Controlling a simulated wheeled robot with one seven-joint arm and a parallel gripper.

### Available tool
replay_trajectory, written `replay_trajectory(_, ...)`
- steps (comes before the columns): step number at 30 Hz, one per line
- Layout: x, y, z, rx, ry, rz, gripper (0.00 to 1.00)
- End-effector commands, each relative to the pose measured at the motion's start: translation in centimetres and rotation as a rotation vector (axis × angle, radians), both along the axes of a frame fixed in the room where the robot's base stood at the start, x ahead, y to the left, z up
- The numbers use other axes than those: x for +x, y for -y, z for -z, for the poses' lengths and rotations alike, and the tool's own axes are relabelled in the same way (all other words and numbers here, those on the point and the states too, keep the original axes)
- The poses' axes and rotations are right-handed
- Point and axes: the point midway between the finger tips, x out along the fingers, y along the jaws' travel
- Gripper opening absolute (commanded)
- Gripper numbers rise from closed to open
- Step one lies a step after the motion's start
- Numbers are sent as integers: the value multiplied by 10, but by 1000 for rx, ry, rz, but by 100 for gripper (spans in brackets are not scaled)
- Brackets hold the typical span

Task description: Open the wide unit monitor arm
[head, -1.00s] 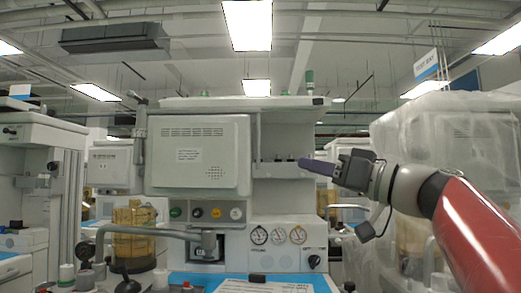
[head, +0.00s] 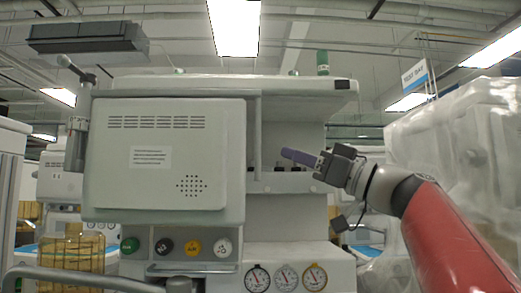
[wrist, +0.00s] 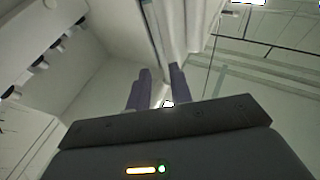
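The wide unit's monitor panel (head: 165,160), a pale grey box with vent slots and a label, covers the unit's upper left. It appears closed flat against the front. My gripper (head: 284,153) is right of the panel's right edge, in front of the open shelf bay, its purple fingers pointing left. A gap shows between it and the panel in the head view. In the wrist view my gripper (wrist: 159,78) has its two fingers apart with nothing between them. A pale upright edge (wrist: 172,35) lies just beyond the fingertips. I cannot tell whether they touch it.
A shelf (head: 285,182) with small dark knobs is below the gripper. Gauges (head: 287,278) and coloured knobs (head: 193,247) are lower down. A curved grey rail (head: 85,280) crosses the lower left. A plastic-covered unit (head: 460,150) stands close on the right.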

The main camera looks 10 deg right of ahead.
Motion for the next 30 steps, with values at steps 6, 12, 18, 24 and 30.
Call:
replay_trajectory(6, 19, -20, -14, 0, 0, -4, 21)
replay_trajectory(12, 40, -40, -25, -1, -1, -2, 21)
replay_trajectory(18, 49, -49, -29, 0, -1, -1, 21)
replay_trajectory(24, 50, -50, -29, 1, -1, 0, 21)
replay_trajectory(30, 50, -49, -29, 1, -1, 0, 3)
